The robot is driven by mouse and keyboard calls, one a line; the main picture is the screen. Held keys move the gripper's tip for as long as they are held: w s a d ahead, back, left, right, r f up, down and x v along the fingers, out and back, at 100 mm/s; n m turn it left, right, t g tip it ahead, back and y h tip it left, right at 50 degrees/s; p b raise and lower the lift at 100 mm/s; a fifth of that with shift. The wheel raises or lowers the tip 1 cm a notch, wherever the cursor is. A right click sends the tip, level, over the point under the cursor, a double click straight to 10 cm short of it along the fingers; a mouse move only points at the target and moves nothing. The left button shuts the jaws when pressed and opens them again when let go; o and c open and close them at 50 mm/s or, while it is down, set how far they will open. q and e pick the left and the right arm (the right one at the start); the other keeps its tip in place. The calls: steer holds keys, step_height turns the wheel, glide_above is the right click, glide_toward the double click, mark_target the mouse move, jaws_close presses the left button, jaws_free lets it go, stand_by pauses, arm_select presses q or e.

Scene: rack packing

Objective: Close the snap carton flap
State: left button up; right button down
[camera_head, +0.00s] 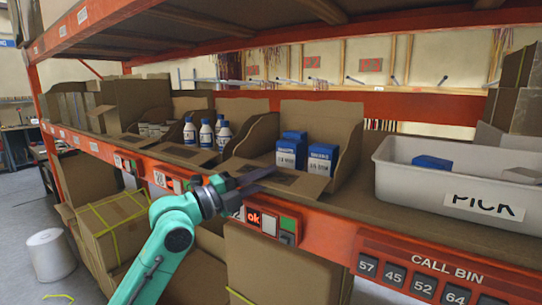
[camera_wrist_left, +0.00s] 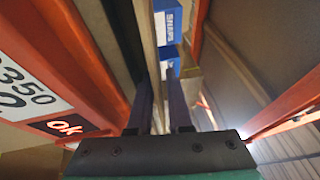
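The snap carton (camera_head: 345,127) stands on the shelf with its tall back and side walls up. It holds blue-and-white boxes (camera_head: 322,158); one box in the left wrist view (camera_wrist_left: 167,22) reads "SNAPS". Its front flap (camera_head: 297,183) is folded down, open, toward the shelf's front edge. My left gripper (camera_head: 268,174) is at the left part of this flap. In the left wrist view its two fingers (camera_wrist_left: 162,103) are apart, with a thin cardboard edge (camera_wrist_left: 150,62) running down toward them. I cannot tell whether they touch it. My right gripper is not in view.
A carton of white bottles with blue caps (camera_head: 205,132) stands to the left, its front flap also down. A grey bin (camera_head: 400,185) labelled "PICK" stands to the right. The orange shelf beam (camera_head: 345,235) runs below, with an "ok" display (camera_head: 254,217).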

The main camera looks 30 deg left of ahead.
arm_select(q)
steer(key=shift+w+d+r, duration=0.15)
steer(key=shift+w+r, duration=0.05)
steer(key=shift+w, duration=0.2)
steer(key=shift+w+f, duration=0.1)
steer(key=shift+f, duration=0.15)
jaws_close()
stand_by(0.9)
